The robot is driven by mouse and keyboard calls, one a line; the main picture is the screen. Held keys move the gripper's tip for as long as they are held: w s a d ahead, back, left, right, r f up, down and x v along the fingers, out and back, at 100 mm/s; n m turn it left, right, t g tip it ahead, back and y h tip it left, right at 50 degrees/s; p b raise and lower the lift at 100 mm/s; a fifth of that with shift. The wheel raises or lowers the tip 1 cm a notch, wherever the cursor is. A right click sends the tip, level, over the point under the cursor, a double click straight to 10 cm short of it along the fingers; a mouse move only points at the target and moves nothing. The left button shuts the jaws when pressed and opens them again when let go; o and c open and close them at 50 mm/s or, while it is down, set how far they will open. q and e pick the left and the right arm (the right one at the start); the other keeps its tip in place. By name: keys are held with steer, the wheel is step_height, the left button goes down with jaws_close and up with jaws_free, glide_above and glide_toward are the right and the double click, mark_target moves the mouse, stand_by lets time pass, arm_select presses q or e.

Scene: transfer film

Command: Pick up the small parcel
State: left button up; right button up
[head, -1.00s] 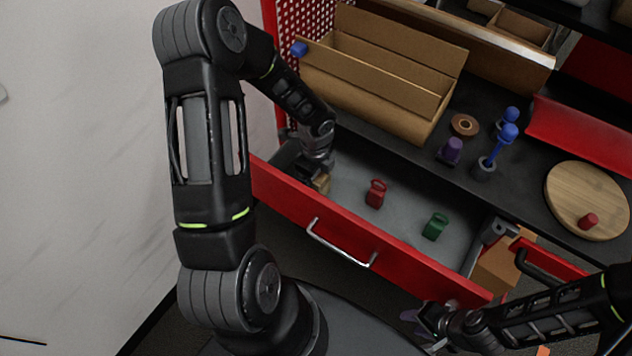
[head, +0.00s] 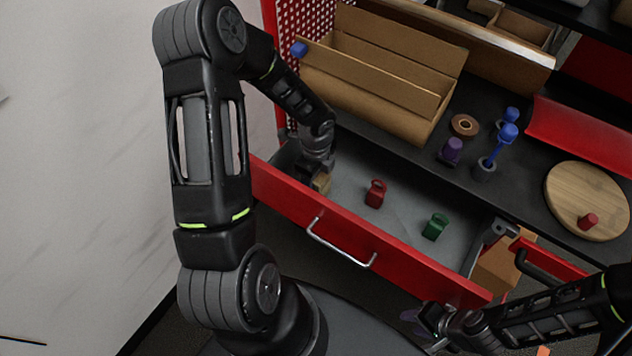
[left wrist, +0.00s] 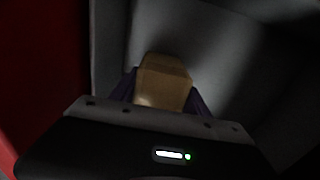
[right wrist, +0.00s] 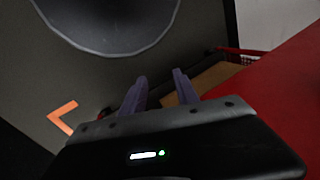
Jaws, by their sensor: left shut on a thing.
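The small parcel is a brown box (head: 321,183) at the left end of the open red drawer (head: 335,232). It also shows in the left wrist view (left wrist: 163,82), between the two purple fingers. My left gripper (left wrist: 160,95) is shut on the parcel, inside the drawer; in the head view its fingers are mostly hidden by the wrist. I cannot tell whether the parcel touches the drawer floor. My right gripper (right wrist: 160,90) is open and empty, outside the drawer's right front corner.
A red weight-like object (head: 375,194) and a green one (head: 435,227) stand in the drawer. Above it, the dark worktop holds an open cardboard box (head: 390,110), a purple object (head: 451,151), blue-topped tools (head: 507,134) and a round wooden board (head: 570,215). Another brown box (head: 497,268) is beside the drawer's right end.

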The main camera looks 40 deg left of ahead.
arm_select(q)
step_height(320, 180, up, 10)
stand_by(0.6)
steer(key=shift+r, duration=0.1)
stand_by(0.4)
